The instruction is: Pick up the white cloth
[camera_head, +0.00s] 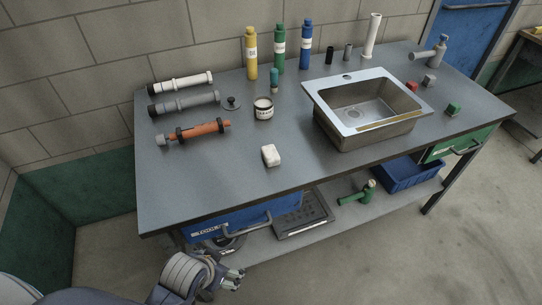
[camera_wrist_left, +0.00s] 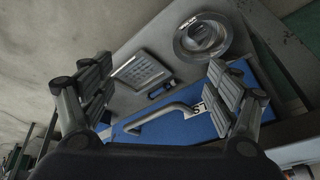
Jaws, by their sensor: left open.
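A small white folded bundle, which looks like the white cloth (camera_head: 270,155), lies on the grey worktop (camera_head: 205,185) near its front edge, left of the sink. My left gripper (camera_head: 234,278) is low in front of the table, below the worktop and left of the cloth, well apart from it. In the left wrist view the left gripper (camera_wrist_left: 160,95) has its fingers spread wide with nothing held between them. The cloth is not seen in that view. My right gripper is in neither view.
A blue drawer (camera_head: 215,228) with a bar handle (camera_wrist_left: 160,116) faces the left gripper. Pipes and an orange tool (camera_head: 200,131) lie at left. The worktop around the cloth is clear.

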